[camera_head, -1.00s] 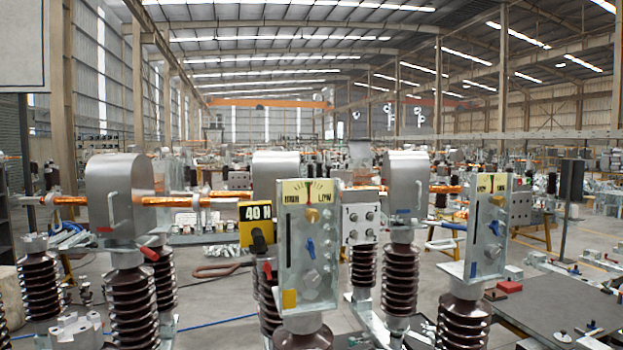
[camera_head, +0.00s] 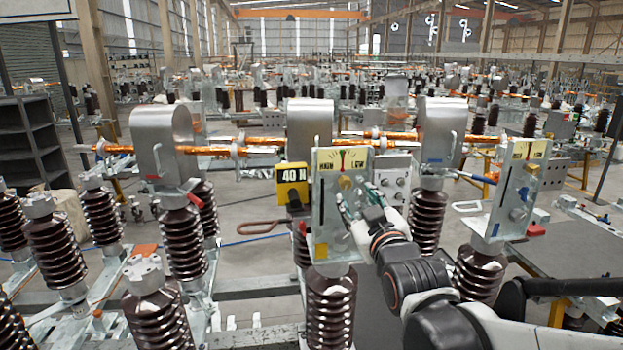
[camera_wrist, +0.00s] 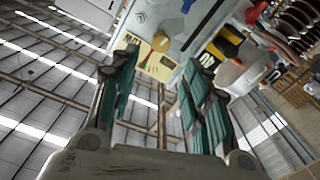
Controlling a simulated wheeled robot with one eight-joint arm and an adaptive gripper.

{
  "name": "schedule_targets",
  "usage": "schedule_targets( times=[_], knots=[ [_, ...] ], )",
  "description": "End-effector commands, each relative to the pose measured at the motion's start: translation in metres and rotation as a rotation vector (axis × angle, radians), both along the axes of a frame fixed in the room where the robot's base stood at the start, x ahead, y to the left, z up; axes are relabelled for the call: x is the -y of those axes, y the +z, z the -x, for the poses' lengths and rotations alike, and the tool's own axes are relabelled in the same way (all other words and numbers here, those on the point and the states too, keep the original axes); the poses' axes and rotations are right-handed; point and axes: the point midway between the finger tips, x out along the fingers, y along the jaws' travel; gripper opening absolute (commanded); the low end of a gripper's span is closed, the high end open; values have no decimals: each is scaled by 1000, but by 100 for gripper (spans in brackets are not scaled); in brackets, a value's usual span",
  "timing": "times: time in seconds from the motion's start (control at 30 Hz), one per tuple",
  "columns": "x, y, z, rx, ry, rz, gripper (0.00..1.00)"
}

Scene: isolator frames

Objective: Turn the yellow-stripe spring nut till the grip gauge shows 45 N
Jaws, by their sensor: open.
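A pale metal plate (camera_head: 329,222) stands upright on a brown insulator in the head view. A yellow display (camera_head: 291,183) at the plate's left reads 40 N. I cannot tell which nut bears the yellow stripe; my gripper (camera_head: 358,203) covers the plate's right middle. In the wrist view my gripper (camera_wrist: 160,85) is open, its green-padded fingers spread before the plate with nothing between them.
A similar HIGH/LOW plate (camera_head: 514,196) stands at the right. A grey box with bolts (camera_head: 390,182) is close behind my gripper. Copper bars (camera_head: 210,150) and silver hoods (camera_head: 153,140) run behind. Brown insulators (camera_head: 184,240) crowd the left.

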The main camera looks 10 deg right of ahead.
Motion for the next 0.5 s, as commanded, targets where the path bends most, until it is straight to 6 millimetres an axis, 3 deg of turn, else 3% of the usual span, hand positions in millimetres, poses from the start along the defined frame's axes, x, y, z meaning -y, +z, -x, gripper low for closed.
schedule_targets(
  times=[0.5],
  knots=[
    [0, 1, -74, -1, 0, 0, 43]
  ],
)
